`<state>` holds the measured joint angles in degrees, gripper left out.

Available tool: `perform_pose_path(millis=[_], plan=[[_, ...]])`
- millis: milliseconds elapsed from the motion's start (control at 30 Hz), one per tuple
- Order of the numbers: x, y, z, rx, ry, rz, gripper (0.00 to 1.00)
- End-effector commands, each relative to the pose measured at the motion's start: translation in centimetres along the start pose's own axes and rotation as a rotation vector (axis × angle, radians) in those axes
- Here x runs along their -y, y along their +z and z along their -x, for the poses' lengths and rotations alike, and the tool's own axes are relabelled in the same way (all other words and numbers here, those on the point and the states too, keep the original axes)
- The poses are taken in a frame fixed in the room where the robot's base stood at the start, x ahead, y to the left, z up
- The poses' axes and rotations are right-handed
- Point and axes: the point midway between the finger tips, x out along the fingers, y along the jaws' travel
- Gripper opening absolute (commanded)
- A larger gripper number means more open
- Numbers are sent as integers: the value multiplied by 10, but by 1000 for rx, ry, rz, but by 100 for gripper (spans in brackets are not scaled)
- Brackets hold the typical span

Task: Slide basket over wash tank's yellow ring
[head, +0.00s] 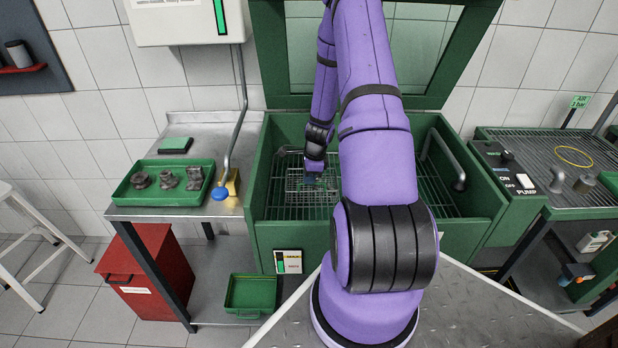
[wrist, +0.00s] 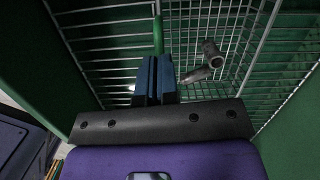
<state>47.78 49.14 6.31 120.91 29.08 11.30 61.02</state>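The wire basket (head: 302,197) sits low inside the green wash tank (head: 285,240), left of my arm. My gripper (head: 313,178) reaches down into the tank at the basket. In the wrist view my gripper's blue fingers (wrist: 154,62) are close together on the basket's green handle (wrist: 158,28). The basket (wrist: 235,65) lies below and beyond them, with grey metal parts (wrist: 208,58) in it. A yellow ring (head: 573,156) shows on the grated bench at the right; no yellow ring is visible inside the tank. My arm hides part of the tank.
A green tray (head: 123,197) with several metal parts and a blue-ended hose stand on the left bench. A pipe (head: 446,160) stands at the tank's right, near the pump switch panel (head: 513,170). The tank walls and raised lid surround my gripper.

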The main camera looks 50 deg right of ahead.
Motion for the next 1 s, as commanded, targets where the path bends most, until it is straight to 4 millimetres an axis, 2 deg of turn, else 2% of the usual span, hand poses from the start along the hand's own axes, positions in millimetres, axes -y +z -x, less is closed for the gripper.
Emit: perform_pose_path(millis=[33,700,833,1000], plan=[[-5,-18,-4,-10,10,-12,0],[-8,-211,30,-13,8,-19,0],[-8,-237,35,-13,8,-17,0],[-9,-252,38,-13,8,-16,0]])
